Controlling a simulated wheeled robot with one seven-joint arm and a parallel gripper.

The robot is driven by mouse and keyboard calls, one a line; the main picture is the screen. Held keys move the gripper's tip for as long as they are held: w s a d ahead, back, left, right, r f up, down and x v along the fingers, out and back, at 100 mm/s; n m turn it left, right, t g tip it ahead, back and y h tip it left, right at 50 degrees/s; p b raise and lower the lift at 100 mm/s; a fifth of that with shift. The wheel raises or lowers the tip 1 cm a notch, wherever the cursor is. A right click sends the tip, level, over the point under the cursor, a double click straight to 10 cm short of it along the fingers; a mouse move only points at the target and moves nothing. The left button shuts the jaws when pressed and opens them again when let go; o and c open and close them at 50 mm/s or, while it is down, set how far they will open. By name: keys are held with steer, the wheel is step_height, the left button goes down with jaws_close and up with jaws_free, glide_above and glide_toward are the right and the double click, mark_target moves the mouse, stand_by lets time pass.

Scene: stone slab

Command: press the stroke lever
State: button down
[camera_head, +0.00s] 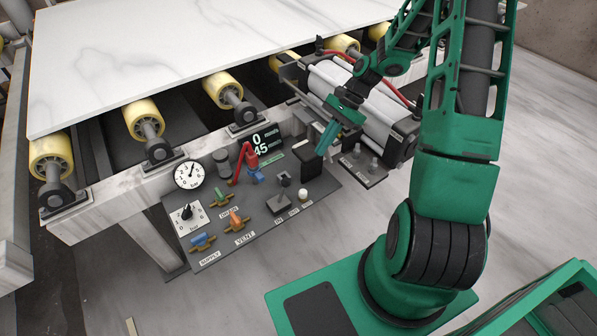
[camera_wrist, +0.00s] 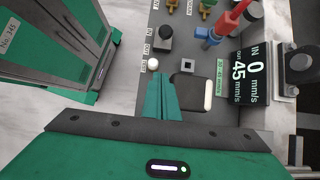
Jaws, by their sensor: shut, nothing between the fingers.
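My gripper (camera_head: 322,150) is shut and empty, its teal fingers pointing down over the right end of the dark control panel (camera_head: 208,259). Just by the fingertips is a black upright block (camera_head: 311,166), which may be the stroke lever; I cannot read a label that says so. In the wrist view the closed fingers (camera_wrist: 160,85) lie left of this black part with a pale rounded edge (camera_wrist: 207,94). Whether they touch it I cannot tell. A small white button (camera_wrist: 153,64) lies just past the fingertips; it also shows in the head view (camera_head: 303,195).
The panel also carries a dial gauge (camera_head: 189,175), a black knob (camera_head: 186,213), blue supply (camera_head: 202,241) and orange vent (camera_head: 236,221) valves and a red lever (camera_head: 248,156). A speed display (camera_head: 262,142) stands behind. A cylinder unit (camera_head: 375,105) is at right; a stone slab (camera_head: 180,45) lies on rollers.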

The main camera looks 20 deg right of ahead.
mark_target(283, 191)
steer(key=s+a+f, duration=0.1)
steer(key=a+f, duration=0.6)
steer(key=a, duration=0.2)
steer(key=shift+s, duration=0.4)
steer(key=shift+r, duration=0.15)
